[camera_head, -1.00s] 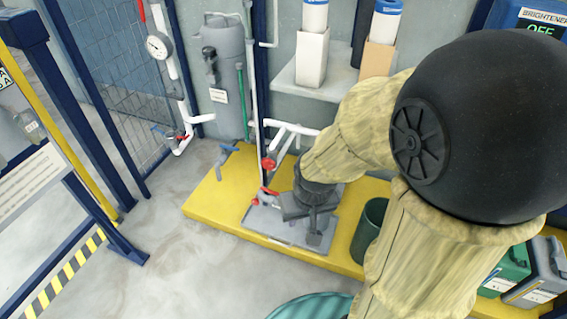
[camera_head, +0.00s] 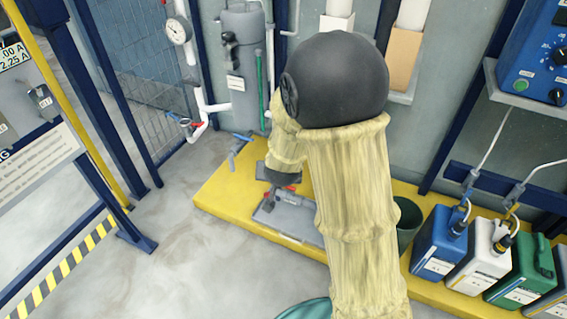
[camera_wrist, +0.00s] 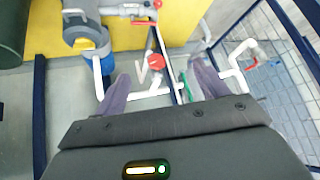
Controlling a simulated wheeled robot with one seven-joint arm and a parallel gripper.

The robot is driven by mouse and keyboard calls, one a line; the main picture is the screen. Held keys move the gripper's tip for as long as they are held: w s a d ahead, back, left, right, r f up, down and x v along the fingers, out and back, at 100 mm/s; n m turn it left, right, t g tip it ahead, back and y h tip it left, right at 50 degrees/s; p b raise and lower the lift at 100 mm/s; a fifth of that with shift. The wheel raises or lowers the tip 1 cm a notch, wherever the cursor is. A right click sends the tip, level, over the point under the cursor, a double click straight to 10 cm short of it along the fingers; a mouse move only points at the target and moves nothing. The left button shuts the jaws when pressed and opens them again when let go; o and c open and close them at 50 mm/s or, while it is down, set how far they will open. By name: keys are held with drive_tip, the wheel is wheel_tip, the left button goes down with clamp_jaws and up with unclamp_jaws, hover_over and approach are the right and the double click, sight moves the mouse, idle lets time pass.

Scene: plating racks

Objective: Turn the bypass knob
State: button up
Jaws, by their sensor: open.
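In the wrist view, a round red knob (camera_wrist: 156,62) sits on white pipework. No label on it is readable, so I cannot confirm that it is the bypass knob. My gripper (camera_wrist: 159,76) is open, with its two purple-grey fingers spread to either side of the knob in the picture. Nothing is held, and I cannot tell the distance to the knob. In the head view my arm hides the fingers and this part of the pipework; only the dark wrist end (camera_head: 281,175) shows above the yellow platform (camera_head: 217,198).
A blue-and-grey housing (camera_wrist: 88,50) stands left of the fingers in the wrist view. White pipe with a red-handled valve (camera_wrist: 252,62) is to the right. In the head view, a blue control box (camera_head: 535,50) with black knobs hangs at right, above several canisters (camera_head: 440,245).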

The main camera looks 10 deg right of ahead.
drive_tip(key=w+a+f+m+t+h+b, duration=0.1)
drive_tip(key=w+a+f+t+h+b, duration=0.1)
drive_tip(key=f+h, duration=0.3)
drive_tip(key=w+a+f+m+t+h+b, duration=0.2)
drive_tip(key=w+f+t+h+b, duration=0.2)
drive_tip(key=f, duration=0.5)
drive_tip(key=shift+w+a+f+m+t+h+b, duration=0.3)
drive_tip(key=shift+w+f+t+h+b, duration=0.1)
drive_tip(key=shift+w+h+b, duration=0.3)
drive_tip(key=shift+w, duration=0.1)
drive_tip(key=b+x, duration=0.7)
drive_tip(key=x, duration=1)
drive_tip(key=shift+w+d, duration=0.1)
drive_tip(key=shift+w, duration=0.1)
drive_tip(key=shift+c, duration=0.4)
drive_tip(key=shift+f, duration=0.1)
drive_tip(key=c, duration=0.9)
